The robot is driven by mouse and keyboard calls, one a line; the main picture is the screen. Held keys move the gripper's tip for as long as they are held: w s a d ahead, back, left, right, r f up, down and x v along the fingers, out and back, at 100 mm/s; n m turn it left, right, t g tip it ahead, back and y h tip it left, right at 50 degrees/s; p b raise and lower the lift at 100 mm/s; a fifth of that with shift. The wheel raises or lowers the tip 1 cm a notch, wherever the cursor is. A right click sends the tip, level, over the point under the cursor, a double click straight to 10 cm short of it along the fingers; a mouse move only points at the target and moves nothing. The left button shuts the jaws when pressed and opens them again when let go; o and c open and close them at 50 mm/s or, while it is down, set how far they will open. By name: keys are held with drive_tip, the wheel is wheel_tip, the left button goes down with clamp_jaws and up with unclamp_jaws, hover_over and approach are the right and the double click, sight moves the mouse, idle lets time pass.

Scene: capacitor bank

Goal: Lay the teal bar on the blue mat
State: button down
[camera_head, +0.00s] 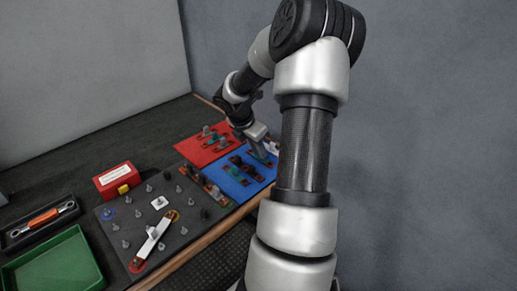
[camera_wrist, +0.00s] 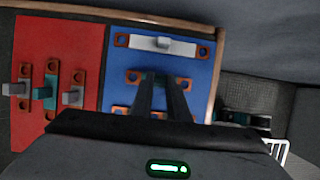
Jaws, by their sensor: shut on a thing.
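My gripper (camera_wrist: 160,84) is shut on a bar with copper ends and a teal middle, the teal bar (camera_wrist: 186,83), seen in the wrist view. It is over the blue mat (camera_wrist: 202,65), and its fingers hide much of the bar's middle. I cannot tell whether the bar touches the mat. In the head view my gripper (camera_head: 262,153) is at the far right part of the blue mat (camera_head: 224,182), and the held bar is small and partly hidden there.
A bar with a pale handle (camera_wrist: 164,43) lies on the blue mat beside the held one; another is partly hidden by my gripper. The red mat (camera_wrist: 60,40) holds several bars, one teal. A grey board with pegs (camera_head: 185,232), a red box (camera_head: 117,180) and a green tray (camera_head: 55,268) stand nearer.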

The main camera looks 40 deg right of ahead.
drive_tip(key=shift+f, duration=0.2)
drive_tip(key=c, duration=1.6)
unclamp_jaws()
drive_tip(key=p+v, duration=0.6)
drive_tip(key=v, duration=1.1)
drive_tip(key=shift+r, duration=0.3)
